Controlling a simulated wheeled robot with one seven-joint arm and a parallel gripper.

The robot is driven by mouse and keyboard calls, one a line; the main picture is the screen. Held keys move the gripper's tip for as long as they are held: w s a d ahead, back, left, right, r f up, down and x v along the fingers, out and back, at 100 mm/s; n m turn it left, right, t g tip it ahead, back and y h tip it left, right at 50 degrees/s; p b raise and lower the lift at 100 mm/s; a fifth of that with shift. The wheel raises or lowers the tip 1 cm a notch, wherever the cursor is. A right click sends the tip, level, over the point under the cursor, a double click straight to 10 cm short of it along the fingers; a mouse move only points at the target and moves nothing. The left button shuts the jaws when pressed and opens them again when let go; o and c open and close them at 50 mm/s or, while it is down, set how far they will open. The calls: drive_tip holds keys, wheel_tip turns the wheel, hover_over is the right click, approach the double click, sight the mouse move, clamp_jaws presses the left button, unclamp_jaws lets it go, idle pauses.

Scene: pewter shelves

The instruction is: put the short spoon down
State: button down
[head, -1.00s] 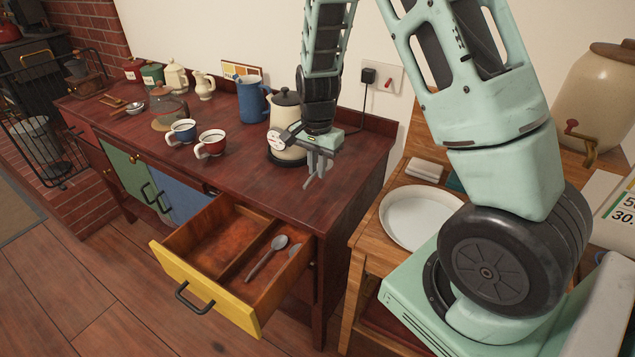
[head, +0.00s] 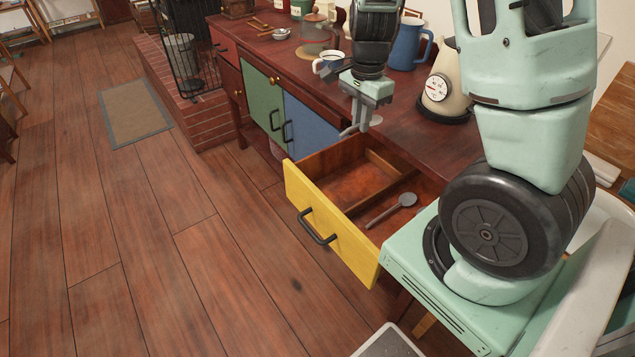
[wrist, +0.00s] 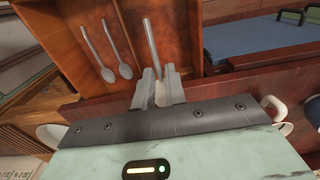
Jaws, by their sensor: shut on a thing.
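My gripper (head: 357,130) is shut on the short spoon (wrist: 151,43), whose grey handle sticks out beyond the fingertips in the wrist view. Its other end is partly hidden between the fingers (wrist: 159,88). In the head view the gripper hangs above the back of the open yellow-fronted drawer (head: 333,225), near the counter's front edge. The held spoon is hard to make out there. A wooden divider splits the drawer. Two other spoons (wrist: 96,48) (wrist: 119,50) lie in one compartment; in the head view one spoon (head: 405,200) shows clearly. The other compartment (head: 352,185) looks empty.
On the dark red counter (head: 440,145) stand a cream kettle (head: 440,95), a blue jug (head: 408,45) and a mug (head: 328,63), close to my gripper. Green (head: 262,92) and blue (head: 310,125) cabinet fronts lie left of the drawer. The floor in front is clear.

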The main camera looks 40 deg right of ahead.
drive_tip(key=b, duration=0.3)
hover_over(349, 187)
wheel_tip(349, 187, down, 14)
drive_tip(key=shift+d, duration=0.1)
drive_tip(key=shift+f+b, duration=0.4)
drive_tip(key=shift+f, duration=1.65)
drive_tip(key=shift+f+b, duration=0.3)
drive_tip(key=shift+f, duration=0.15)
drive_tip(key=c, duration=1.4)
unclamp_jaws()
drive_tip(key=shift+c, duration=0.2)
drive_tip(key=shift+r, duration=0.15)
